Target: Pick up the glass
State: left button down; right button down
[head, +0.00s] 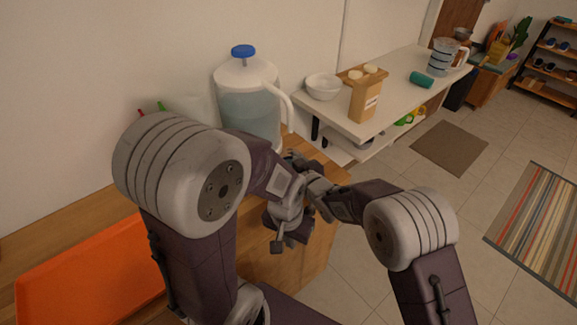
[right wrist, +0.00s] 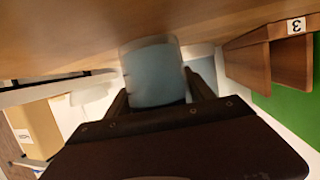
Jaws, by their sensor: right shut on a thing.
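The glass (right wrist: 152,72), a clear, bluish tumbler, is between the fingers of my right gripper (right wrist: 160,95) in the right wrist view. The gripper is shut on it. The glass appears close to a wooden surface, but I cannot tell whether it touches it. In the head view the glass and the right fingertips are hidden among my arms. My left gripper (head: 288,240) hangs in front of the wooden counter (head: 255,262) in the head view. Nothing shows in it, and I cannot tell how wide its fingers are.
A large water jug (head: 250,105) with a blue cap stands behind my arms. An orange tray (head: 75,275) lies at the left. A white table (head: 385,115) holds a bowl (head: 323,86), a tan box (head: 364,100) and a measuring jug (head: 442,57). Floor is open at the right.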

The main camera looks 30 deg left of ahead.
aim_at(286, 151)
jog(key=shift+r, duration=0.1)
jog(key=shift+r, duration=0.55)
notch_tip(286, 151, up, 3)
jog(key=shift+f+p, duration=0.1)
jog(key=shift+p, duration=0.3)
jog(key=w+d+r+p, duration=0.3)
jog(key=w+d+r, duration=0.4)
jog(key=d, duration=0.2)
jog(key=shift+d, duration=0.25)
jog(key=shift+s+f, duration=0.1)
